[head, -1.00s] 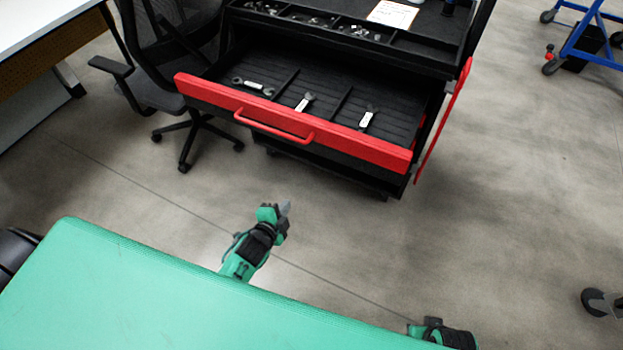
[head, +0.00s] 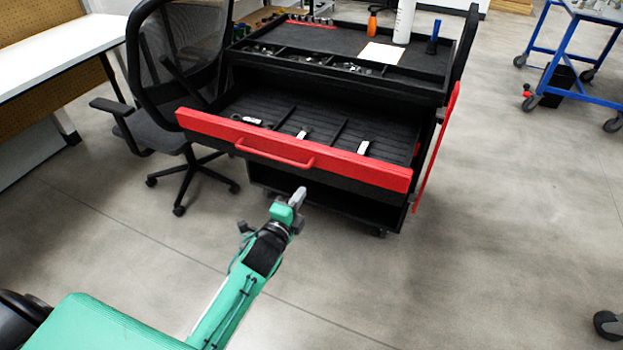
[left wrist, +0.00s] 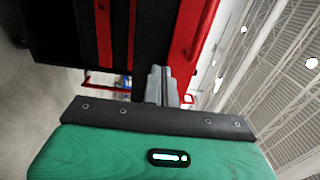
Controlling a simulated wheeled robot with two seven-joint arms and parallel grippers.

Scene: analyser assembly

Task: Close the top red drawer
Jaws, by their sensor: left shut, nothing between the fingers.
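The top red drawer (head: 330,161) is pulled out of the black tool cabinet (head: 335,68). Its red front has a red bar handle (head: 275,153), and several wrenches lie inside between black dividers. My left gripper (head: 298,197) is shut and empty, in front of the drawer and below its handle in the head view, apparently not touching it. In the left wrist view the shut fingers (left wrist: 157,86) point at the cabinet, with a red panel (left wrist: 193,40) just to their right. My right gripper is not in view.
A black office chair (head: 165,125) stands close to the cabinet's left side. A blue-framed cart (head: 545,75) stands at the far right. The floor in front is clear.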

